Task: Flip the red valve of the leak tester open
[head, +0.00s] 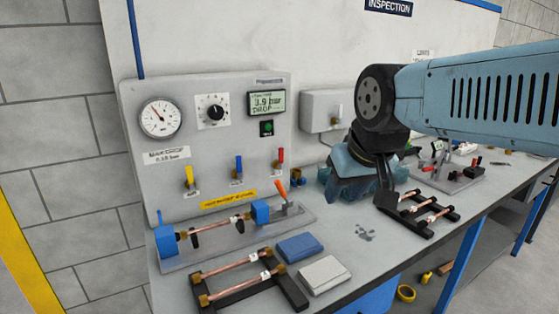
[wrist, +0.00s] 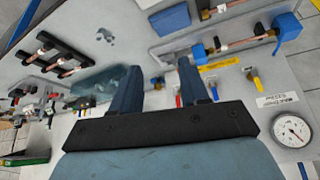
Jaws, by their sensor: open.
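The leak tester (head: 215,100) is a grey panel at the back left of the bench. Its red valve (head: 281,156) is the rightmost of three small levers, and its handle points up. The red valve also shows in the wrist view (wrist: 178,100), low and close to the inner side of the right-hand finger. My gripper (wrist: 158,74) is open and empty, its two dark blue fingers apart. In the head view it is to the right of the panel, apart from the red valve, and its fingers are hard to make out there.
Beside the red valve are a blue valve (head: 239,166) and a yellow valve (head: 189,177). A fixture with blue clamps (head: 262,212) and an orange-red lever (head: 282,190) stands in front of the panel. A grey box (head: 322,110) is on the wall. Tube racks (head: 245,283) occupy the bench front.

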